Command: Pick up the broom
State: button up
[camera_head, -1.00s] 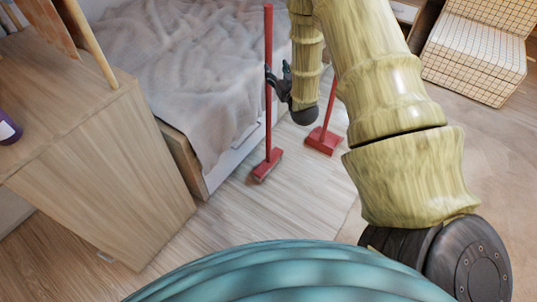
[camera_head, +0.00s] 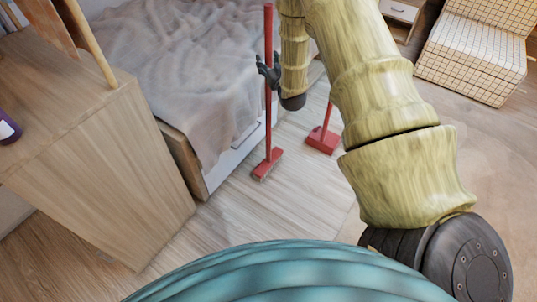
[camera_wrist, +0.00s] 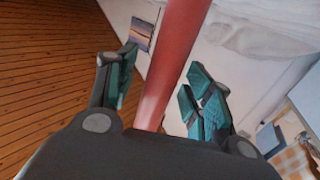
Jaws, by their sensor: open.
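A red broom (camera_head: 268,122) stands upright on the floor beside the bed, its red head at the bottom. In the wrist view its red handle (camera_wrist: 177,62) runs between the two fingers of my gripper (camera_wrist: 160,92). The fingers are open, with gaps on both sides of the handle. In the head view my gripper (camera_head: 268,70) is at the upper part of the handle, with fingers around it. A second red tool, like a broom or dustpan (camera_head: 323,138), stands to the right, its upper part hidden behind my arm.
A bed with a crumpled grey blanket (camera_head: 190,65) is just behind the broom. A wooden desk (camera_head: 110,170) stands at the left. A checkered chair (camera_head: 475,55) is at the far right. Wooden floor (camera_head: 260,215) is clear in front.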

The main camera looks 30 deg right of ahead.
jog(key=c, duration=1.1)
jog(key=shift+r, duration=0.15)
